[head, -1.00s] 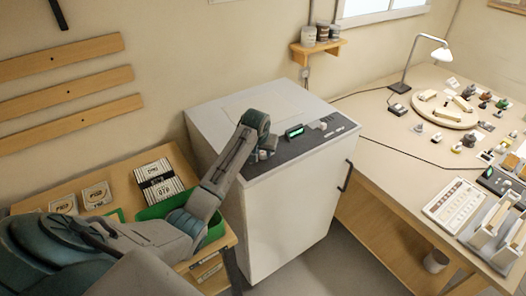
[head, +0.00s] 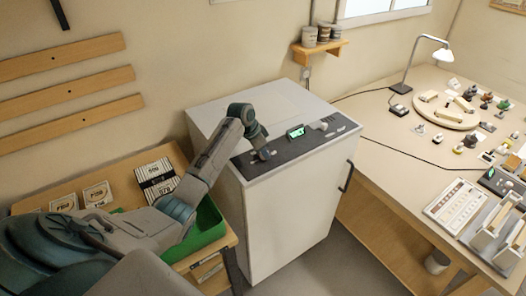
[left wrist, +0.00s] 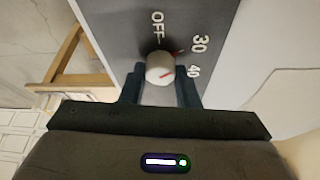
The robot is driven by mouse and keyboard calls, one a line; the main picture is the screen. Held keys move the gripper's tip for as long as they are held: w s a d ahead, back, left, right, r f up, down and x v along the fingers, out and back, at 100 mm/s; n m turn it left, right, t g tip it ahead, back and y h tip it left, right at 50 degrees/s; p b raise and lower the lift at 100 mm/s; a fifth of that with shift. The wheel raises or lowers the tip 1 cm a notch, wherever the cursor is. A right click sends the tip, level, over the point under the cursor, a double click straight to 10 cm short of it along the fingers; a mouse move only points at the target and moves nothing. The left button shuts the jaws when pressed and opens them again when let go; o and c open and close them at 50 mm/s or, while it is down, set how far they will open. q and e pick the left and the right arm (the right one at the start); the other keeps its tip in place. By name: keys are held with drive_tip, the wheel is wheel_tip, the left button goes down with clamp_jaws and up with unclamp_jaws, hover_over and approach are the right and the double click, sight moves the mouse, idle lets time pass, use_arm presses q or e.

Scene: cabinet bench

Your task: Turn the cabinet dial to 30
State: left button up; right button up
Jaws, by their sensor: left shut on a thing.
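The white cabinet (head: 290,215) has a dark control panel (head: 318,138) along the front of its top. The dial (left wrist: 158,66) is a round, pale knob with a red line, on the panel in the left wrist view. Labels OFF, 30 (left wrist: 199,43) and 40 (left wrist: 194,71) stand around it. The red line slants up and right, toward the 30 and 40 side; I cannot tell the exact reading. My left gripper (head: 264,155) is at the panel's left end, its fingers shut on the dial from both sides. It hides the dial in the head view. My right gripper is not in view.
A small lit green display (head: 296,132) and a pale knob (head: 320,125) sit farther right on the panel. A green bin (head: 207,232) and boxes lie on the wooden shelf at left. A bench (head: 385,150) with a lamp and small parts stands right.

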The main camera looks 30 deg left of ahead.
use_arm(q)
drive_tip(key=shift+m+h, duration=0.3)
drive_tip(key=shift+m, duration=0.3)
drive_tip(key=o, duration=1)
drive_tip(key=shift+c, duration=0.2)
drive_tip(key=shift+a, duration=0.1)
